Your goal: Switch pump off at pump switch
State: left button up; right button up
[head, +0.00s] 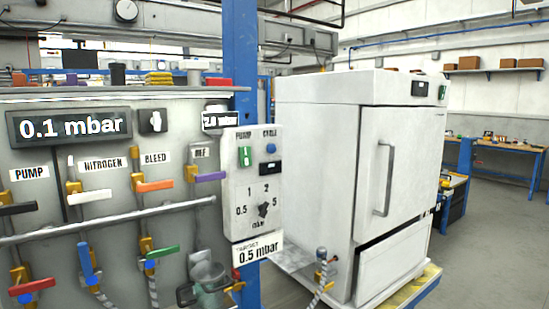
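The pump switch (245,156) is a small green rocker under the word PUMP, at the upper left of a pale control box (236,205). I cannot tell its position from this view. A blue round button (270,149) sits to its right under a label that seems to read CYCLE. Below is a dark dial knob (263,210) with numbers around it. Neither of my grippers is in view.
A white oven-like cabinet (335,180) stands right. Floor at far right is clear.

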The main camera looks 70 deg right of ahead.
aim_at(245, 153)
jog(key=z, duration=2.05)
